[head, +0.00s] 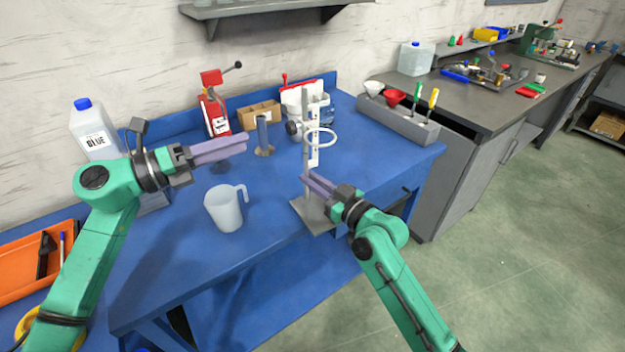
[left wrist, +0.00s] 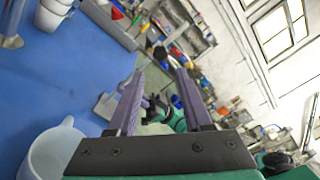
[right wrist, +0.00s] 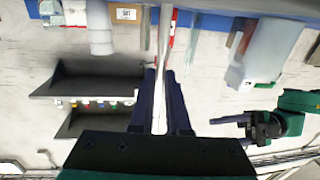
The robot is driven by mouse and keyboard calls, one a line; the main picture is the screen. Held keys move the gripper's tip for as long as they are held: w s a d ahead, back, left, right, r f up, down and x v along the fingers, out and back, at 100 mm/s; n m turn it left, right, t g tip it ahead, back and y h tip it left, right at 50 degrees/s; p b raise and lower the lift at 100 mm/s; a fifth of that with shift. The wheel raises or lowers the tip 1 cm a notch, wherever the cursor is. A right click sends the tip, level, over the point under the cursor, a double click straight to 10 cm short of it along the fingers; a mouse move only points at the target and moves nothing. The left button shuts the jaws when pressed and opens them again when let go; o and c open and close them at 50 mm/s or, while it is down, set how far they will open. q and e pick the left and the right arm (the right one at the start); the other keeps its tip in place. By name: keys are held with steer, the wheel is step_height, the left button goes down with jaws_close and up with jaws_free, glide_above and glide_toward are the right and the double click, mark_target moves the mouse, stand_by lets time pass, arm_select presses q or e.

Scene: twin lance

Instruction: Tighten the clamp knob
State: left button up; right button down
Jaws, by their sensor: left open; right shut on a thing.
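A metal stand with a flat grey base (head: 312,216) stands near the table's front right edge. Its upright post (head: 304,130) carries a white ring (head: 321,138). A round grey knob-like part (head: 293,128) shows left of the post at about ring height; I cannot tell whether it belongs to the clamp. My right gripper (head: 308,181) is shut on the post below the ring; in the right wrist view (right wrist: 160,72) the post runs between its fingers. My left gripper (head: 244,144) is open and empty, left of the stand and apart from it.
A translucent jug (head: 224,210) stands below my left gripper. Behind are a red press-like tool (head: 213,105), a grey cylinder on a foot (head: 263,135) and a cardboard box (head: 261,112). A grey tool caddy (head: 398,120) stands at right. The front left of the blue table (head: 165,280) is clear.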

mark_target(288, 129)
arm_select(q)
steer(key=w+d+n, duration=0.1)
steer(key=d+n, duration=0.2)
steer(key=n, duration=0.6)
steer(key=w+d+n+t, duration=0.1)
steer(key=w+d+n, duration=0.1)
steer(key=n, duration=0.7)
steer(key=w+d+n+y, duration=0.1)
steer(key=d+n, duration=0.3)
steer(key=n, duration=0.5)
steer(key=shift+w+n+t, duration=0.3)
steer(key=shift+w, duration=0.25)
steer(key=shift+a, duration=0.1)
jaws_close()
